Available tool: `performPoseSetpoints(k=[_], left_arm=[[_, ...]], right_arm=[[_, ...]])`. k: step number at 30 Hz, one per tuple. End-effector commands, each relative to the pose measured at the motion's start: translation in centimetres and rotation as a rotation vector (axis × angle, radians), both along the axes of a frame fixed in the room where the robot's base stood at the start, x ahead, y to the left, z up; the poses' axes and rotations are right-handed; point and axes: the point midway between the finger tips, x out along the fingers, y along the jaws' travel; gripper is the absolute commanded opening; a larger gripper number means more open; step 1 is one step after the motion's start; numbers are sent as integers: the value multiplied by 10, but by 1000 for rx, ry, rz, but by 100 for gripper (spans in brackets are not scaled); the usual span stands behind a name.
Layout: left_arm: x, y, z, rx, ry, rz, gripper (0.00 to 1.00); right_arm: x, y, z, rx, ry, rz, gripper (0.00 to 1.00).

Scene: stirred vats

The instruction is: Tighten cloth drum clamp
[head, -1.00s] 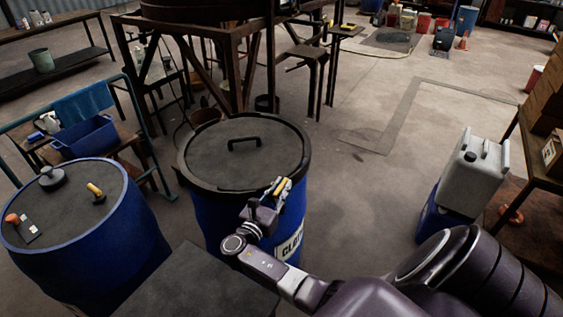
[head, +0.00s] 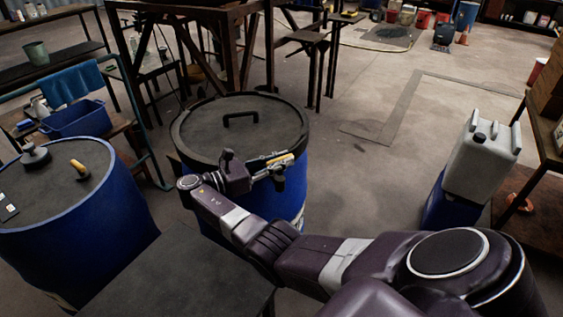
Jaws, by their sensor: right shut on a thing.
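The cloth drum (head: 290,205) is blue, with a dark lid (head: 205,135) that has a black handle on top. A dark clamp ring (head: 303,147) runs around the lid's edge. My right gripper (head: 277,165) is at the near right of the rim, shut on the clamp's lever, which it largely hides. Yellow and light metal parts show at the fingers. My right arm reaches in from the lower right and covers much of the drum's near side. My left gripper is out of view.
Another blue drum (head: 95,225) stands at left with small tools on top. A dark table (head: 175,275) is in front. A grey jerrycan (head: 482,150) stands on a blue base at right. A dark metal frame (head: 190,60) is behind.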

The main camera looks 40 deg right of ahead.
Motion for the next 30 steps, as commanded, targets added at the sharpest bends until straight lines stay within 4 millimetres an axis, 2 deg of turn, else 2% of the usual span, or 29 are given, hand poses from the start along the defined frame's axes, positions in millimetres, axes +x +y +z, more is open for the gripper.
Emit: performPoseSetpoints(k=[14,15,20,30], left_arm=[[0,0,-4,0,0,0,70],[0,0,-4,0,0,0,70],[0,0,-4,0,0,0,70],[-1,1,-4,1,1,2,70]], right_arm=[[-1,0,-1,3,1,-18,0],[-1,0,-1,3,1,-18,17],[-1,0,-1,2,1,-17,33],[1,3,0,2,0,-15,33]])
